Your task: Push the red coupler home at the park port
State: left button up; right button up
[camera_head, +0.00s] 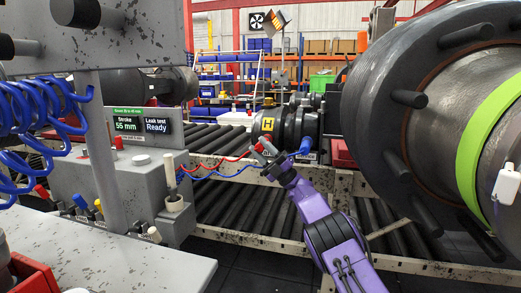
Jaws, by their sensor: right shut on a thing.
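A red hose (215,165) runs from the grey test unit on the left to the brake chamber (293,124), which carries a yellow label marked H (267,125). My right gripper (266,151) is at the front lower side of the chamber, shut on the red coupler (260,147) at the hose's end. The fingers hide most of the coupler and the port, so I cannot tell how far it is seated. A blue coupler (305,145) sits at the chamber to the right of the gripper. My left gripper is out of view.
The grey test unit (100,185) has a display (143,124) reading Stroke 55 mm and Leak test Ready. Blue coiled hoses (35,115) hang at left. A large hub (390,110) with studs stands close at right. Roller conveyors (225,205) run below the chamber.

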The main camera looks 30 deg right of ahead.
jog(key=shift+w+d, duration=0.1)
jog(key=shift+d, duration=0.05)
jog(key=o, duration=1.2)
jog(key=shift+b+v, duration=0.7)
jog(key=shift+v, duration=4.6)
